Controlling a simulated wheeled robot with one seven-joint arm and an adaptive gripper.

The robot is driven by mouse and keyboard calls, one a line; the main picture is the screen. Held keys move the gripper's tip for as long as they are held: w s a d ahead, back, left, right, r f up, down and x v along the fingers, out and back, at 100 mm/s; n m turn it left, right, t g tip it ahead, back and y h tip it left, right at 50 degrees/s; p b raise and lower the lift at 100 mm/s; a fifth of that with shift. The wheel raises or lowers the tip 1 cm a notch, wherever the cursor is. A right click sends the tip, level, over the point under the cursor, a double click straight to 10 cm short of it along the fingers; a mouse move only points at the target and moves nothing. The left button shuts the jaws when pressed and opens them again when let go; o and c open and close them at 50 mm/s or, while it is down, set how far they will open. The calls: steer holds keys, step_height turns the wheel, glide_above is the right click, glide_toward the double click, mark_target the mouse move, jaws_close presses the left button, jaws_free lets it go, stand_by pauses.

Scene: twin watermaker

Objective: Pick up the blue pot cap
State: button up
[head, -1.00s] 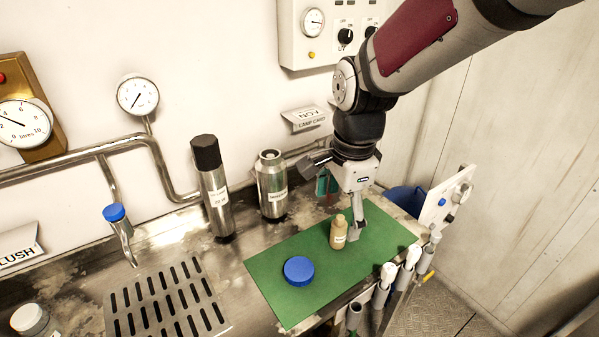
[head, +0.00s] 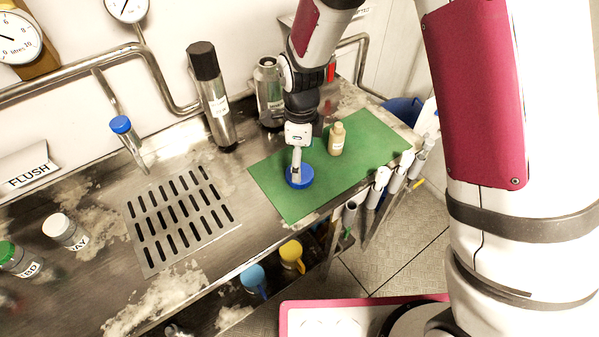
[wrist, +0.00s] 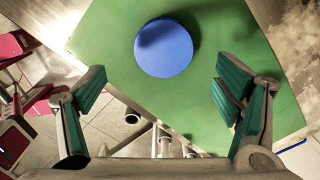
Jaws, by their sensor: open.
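The blue pot cap (head: 300,178) is a flat round disc lying on the green mat (head: 268,186), close to its front left part. In the wrist view the cap (wrist: 164,48) lies ahead of the fingers, near the top centre, with a shadow over its upper part. My gripper (head: 297,176) is above the cap in the head view and hides part of it. In the wrist view my gripper (wrist: 160,95) is open, its green-padded fingers wide apart with nothing between them. I cannot tell the exact height over the cap.
A small tan bottle (head: 337,139) stands on the mat, right of my gripper. A black-capped cylinder (head: 214,100) and a metal flask (head: 268,92) stand behind. A drain grille (head: 180,215) lies left. Handled tools (head: 383,178) line the counter's front edge.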

steer(key=shift+w+f+p, duration=0.15)
steer(key=shift+f+p, duration=0.1)
steer(key=shift+f, duration=1.2)
steer(key=shift+w+f+p, duration=0.1)
steer(key=shift+f+p, duration=0.1)
steer(key=shift+f, duration=1.25)
steer(key=c, duration=1.2)
